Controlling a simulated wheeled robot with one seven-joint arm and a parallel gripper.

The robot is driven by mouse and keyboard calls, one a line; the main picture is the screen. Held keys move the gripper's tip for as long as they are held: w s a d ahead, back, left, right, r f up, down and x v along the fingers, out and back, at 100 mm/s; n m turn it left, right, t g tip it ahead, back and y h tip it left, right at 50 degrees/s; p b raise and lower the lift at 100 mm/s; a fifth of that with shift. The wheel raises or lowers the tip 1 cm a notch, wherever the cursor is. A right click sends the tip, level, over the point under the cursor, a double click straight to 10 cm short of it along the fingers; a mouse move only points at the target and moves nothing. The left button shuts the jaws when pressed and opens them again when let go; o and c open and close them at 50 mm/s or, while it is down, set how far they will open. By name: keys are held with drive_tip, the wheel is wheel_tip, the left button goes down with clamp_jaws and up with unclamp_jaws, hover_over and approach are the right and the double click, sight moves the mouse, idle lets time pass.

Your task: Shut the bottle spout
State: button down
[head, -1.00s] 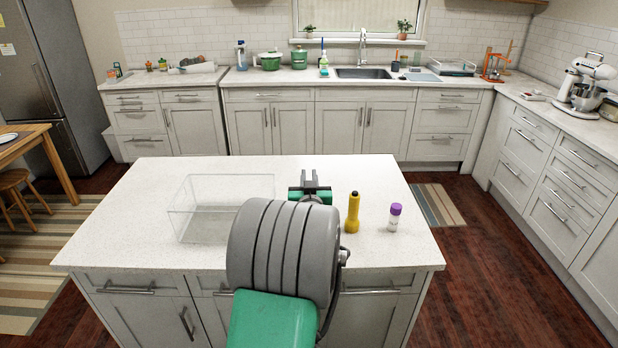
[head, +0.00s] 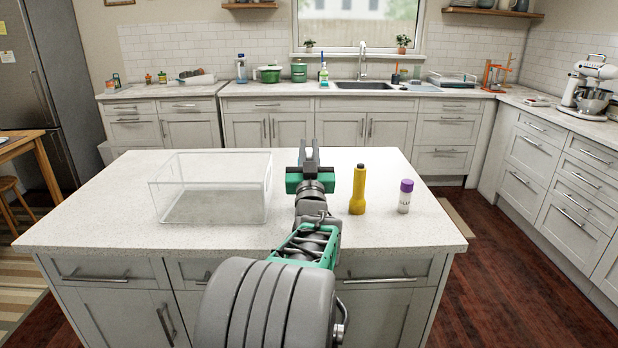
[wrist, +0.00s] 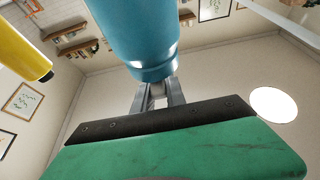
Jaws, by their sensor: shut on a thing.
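A blue, round-bodied bottle (wrist: 135,35) fills the top middle of the wrist view, right at my fingers. My gripper (wrist: 158,92) is shut on it. The bottle covers the fingertips, so the exact grip cannot be seen. I cannot make out a spout or tell its state.
A clear open box (head: 212,190) stands left on the island counter (head: 120,230). A purple-capped jar (head: 405,197) is farther right. The counter's front is clear.

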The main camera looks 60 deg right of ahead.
drive_tip(key=f+h+b, duration=0.1)
drive_tip(key=b, duration=0.2)
drive_tip(key=shift+a+t+b, duration=0.1)
drive_tip(key=shift+t+b, duration=0.2)
drive_tip(key=shift+b, duration=0.1)
drive_tip(key=shift+r+b, duration=0.15)
drive_tip(key=shift+b, duration=0.35)
drive_tip(key=shift+r, duration=0.15)
drive_tip(key=c, duration=1.4)
unclamp_jaws()
drive_tip(key=shift+o, duration=0.2)
drive_tip(key=shift+s+a, duration=0.1)
